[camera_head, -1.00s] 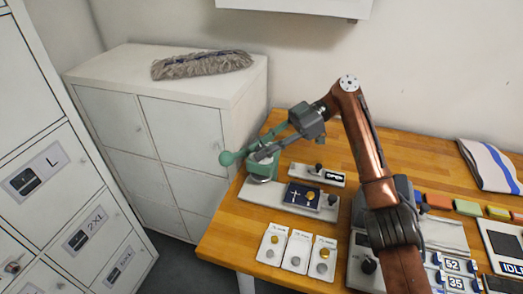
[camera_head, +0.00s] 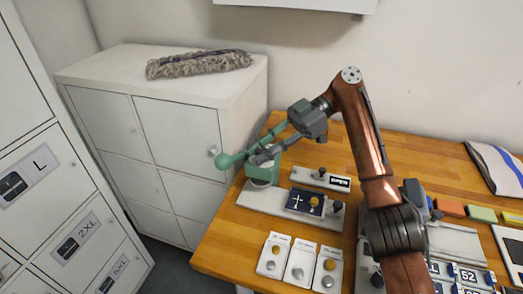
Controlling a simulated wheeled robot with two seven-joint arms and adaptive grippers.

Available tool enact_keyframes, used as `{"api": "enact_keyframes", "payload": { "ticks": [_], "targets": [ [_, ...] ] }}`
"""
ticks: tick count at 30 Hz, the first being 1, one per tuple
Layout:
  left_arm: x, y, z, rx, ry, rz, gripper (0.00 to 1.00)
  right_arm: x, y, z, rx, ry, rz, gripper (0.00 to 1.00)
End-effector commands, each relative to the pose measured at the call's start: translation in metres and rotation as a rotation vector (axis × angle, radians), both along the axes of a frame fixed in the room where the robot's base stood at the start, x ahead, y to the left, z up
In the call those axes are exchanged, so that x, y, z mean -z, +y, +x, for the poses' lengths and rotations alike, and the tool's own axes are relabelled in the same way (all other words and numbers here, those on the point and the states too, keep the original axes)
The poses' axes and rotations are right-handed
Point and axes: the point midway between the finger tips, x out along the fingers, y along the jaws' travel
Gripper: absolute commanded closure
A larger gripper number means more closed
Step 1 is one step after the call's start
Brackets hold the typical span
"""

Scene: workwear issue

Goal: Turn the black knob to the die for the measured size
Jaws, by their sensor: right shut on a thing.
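My right gripper (camera_head: 263,154) is shut on the green lever (camera_head: 243,155) of a small green press (camera_head: 262,174), close to the lever's ball end. The press stands on a pale base plate (camera_head: 258,199) at the table's left end. Black knobs stand nearby: one (camera_head: 337,207) beside a dark blue plate (camera_head: 304,203) with a white cross mark and a gold disc, one (camera_head: 322,172) on a strip labelled OPEN, and another (camera_head: 377,280) low beside my right arm. I cannot tell which knob selects the die. My left gripper is not in view.
Three white cards (camera_head: 300,263) with round metal pieces lie at the table's front left. Number tiles (camera_head: 467,276) and coloured blocks (camera_head: 482,214) are at the right. A striped cloth (camera_head: 496,165) lies behind them. A white cabinet (camera_head: 185,110) with a grey mop head stands left of the table.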

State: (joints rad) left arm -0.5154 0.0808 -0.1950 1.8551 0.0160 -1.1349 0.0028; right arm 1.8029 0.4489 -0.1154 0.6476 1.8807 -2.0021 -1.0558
Motion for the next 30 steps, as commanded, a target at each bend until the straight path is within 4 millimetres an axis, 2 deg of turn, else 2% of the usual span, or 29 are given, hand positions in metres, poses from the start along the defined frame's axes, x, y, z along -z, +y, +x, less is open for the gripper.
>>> {"api": "enact_keyframes", "payload": {
  "ticks": [4, 5, 12, 26, 30],
  "targets": [
    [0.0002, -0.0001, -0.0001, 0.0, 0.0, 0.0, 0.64, 0.0014, 0.0006, -0.0004, -0.002, 0.001, -0.002, 1.0],
    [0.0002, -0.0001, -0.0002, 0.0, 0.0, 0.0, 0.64, 0.0015, 0.0006, -0.0004, -0.002, 0.001, -0.002, 0.78],
    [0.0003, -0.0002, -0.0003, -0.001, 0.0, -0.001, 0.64, 0.0009, 0.0, -0.0002, -0.001, 0.001, -0.001, 0.61],
    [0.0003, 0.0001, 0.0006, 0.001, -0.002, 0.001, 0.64, 0.0002, -0.0003, -0.0001, 0.0, 0.0, 0.0, 0.6],
    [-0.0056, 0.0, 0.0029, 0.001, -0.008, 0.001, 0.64, -0.0016, -0.0006, -0.0007, 0.009, -0.001, -0.001, 0.6]
  ]
}}
